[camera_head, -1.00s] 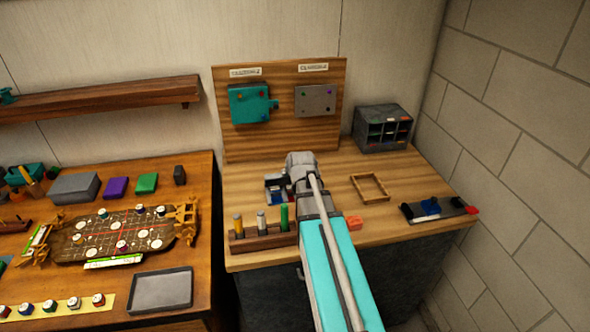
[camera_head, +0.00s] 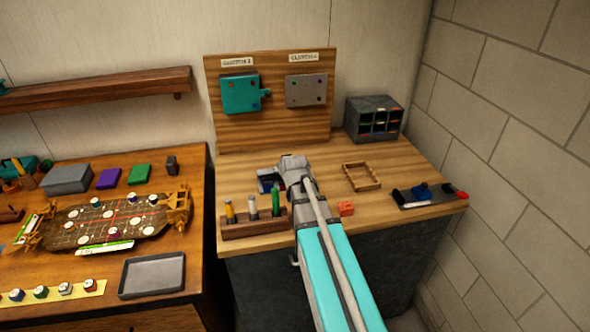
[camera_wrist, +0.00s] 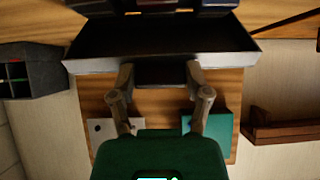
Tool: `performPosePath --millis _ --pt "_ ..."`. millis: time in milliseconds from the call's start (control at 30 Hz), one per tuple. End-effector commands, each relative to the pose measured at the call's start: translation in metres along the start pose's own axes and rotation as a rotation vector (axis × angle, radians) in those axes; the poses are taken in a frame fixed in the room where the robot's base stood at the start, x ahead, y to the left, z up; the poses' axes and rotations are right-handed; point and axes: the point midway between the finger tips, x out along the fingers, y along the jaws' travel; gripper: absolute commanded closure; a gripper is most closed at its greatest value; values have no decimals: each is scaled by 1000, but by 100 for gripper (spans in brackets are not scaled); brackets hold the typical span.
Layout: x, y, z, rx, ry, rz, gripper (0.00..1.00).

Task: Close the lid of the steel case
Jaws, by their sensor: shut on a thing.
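The steel case (camera_head: 267,182) is partly hidden behind my arm on the right bench; blue and a little red show in it. In the wrist view an open, dark, tray-like lid with a silver edge (camera_wrist: 230,65) fills the top, with blue and red things beyond it. My gripper (camera_wrist: 160,76) has a finger on each side of a dark block at the middle of that edge and is shut on it. In the head view my gripper (camera_head: 295,168) is beside the case, its fingertips hidden.
A holder with several pens (camera_head: 253,223) stands in front of the case. An orange block (camera_head: 346,208), a wooden frame (camera_head: 376,186) and a dark tray (camera_head: 428,201) lie to the right. A grey compartment box (camera_head: 374,108) and an upright wooden board (camera_head: 269,125) stand behind.

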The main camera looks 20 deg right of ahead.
Motion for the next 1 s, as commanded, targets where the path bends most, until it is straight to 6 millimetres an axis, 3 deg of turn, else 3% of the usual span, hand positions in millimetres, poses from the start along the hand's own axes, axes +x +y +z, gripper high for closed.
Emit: performPosePath --millis 600,1000 --pt "11 4 48 3 -6 6 98" --pt "16 3 58 3 -5 5 98"
